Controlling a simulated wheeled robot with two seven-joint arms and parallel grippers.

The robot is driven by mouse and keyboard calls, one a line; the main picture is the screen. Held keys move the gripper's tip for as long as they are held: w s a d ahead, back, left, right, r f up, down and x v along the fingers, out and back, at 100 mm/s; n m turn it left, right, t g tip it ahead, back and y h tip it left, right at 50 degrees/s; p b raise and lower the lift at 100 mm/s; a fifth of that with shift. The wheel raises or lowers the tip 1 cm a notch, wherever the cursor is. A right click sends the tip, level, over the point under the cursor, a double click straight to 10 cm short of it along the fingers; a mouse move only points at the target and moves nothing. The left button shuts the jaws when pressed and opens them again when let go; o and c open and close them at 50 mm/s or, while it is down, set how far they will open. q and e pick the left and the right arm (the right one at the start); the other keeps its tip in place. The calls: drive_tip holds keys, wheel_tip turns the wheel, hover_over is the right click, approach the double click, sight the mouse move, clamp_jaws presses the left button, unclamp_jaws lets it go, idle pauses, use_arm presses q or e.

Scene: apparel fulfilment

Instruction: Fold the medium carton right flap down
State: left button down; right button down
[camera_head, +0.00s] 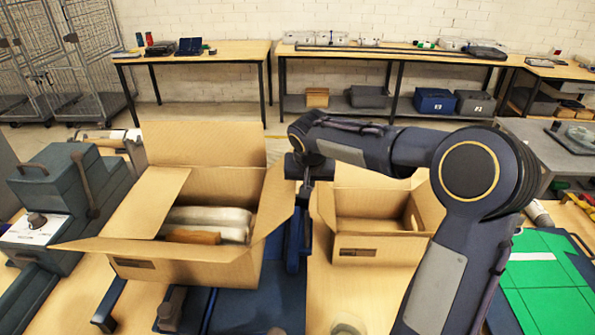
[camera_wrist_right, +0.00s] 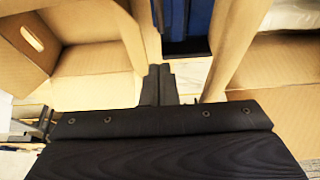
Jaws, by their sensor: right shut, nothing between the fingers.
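The carton with open flaps (camera_head: 205,268) stands left of centre, holding white bundles (camera_head: 215,217) and an orange-brown item (camera_head: 192,237). Its back flap (camera_head: 205,145) stands up, its left flap (camera_head: 147,203) slants, and its front flap (camera_head: 150,248) spreads outward. Its right flap (camera_head: 272,203) stands raised, leaning outward. My right gripper (camera_head: 304,192) points down just right of that flap, in the gap between two cartons. In the wrist view the right gripper (camera_wrist_right: 159,80) is shut and empty, with a cardboard panel (camera_wrist_right: 236,50) close on its right. I cannot make out my left gripper.
A second open carton (camera_head: 375,248) with a hand hole stands close on the right, bounding the gap. A dark blue machine (camera_head: 75,180) is at the left. A green mat (camera_head: 545,270) lies at the right. Tables (camera_head: 225,52) stand along the back wall.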

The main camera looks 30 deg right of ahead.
idle(0.5)
hover_over(260, 205)
drive_tip(key=shift+s+d+f, duration=0.1)
drive_tip(key=shift+s+f, duration=0.05)
drive_tip(key=shift+f, duration=0.25)
use_arm(q)
drive_tip(key=shift+s, duration=0.35)
use_arm(e)
drive_tip(key=shift+f, duration=0.1)
use_arm(q)
drive_tip(key=shift+a+f, duration=0.1)
use_arm(e)
drive_tip(key=shift+f, duration=0.1)
use_arm(q)
drive_tip(key=shift+w+r, duration=0.2)
drive_tip(key=shift+w, duration=0.15)
use_arm(e)
drive_tip(key=w+a+f, duration=0.2)
drive_tip(key=w+a, duration=0.3)
drive_tip(key=a, duration=0.2)
drive_tip(key=shift+w+a, duration=0.15)
drive_tip(key=shift+w, duration=0.05)
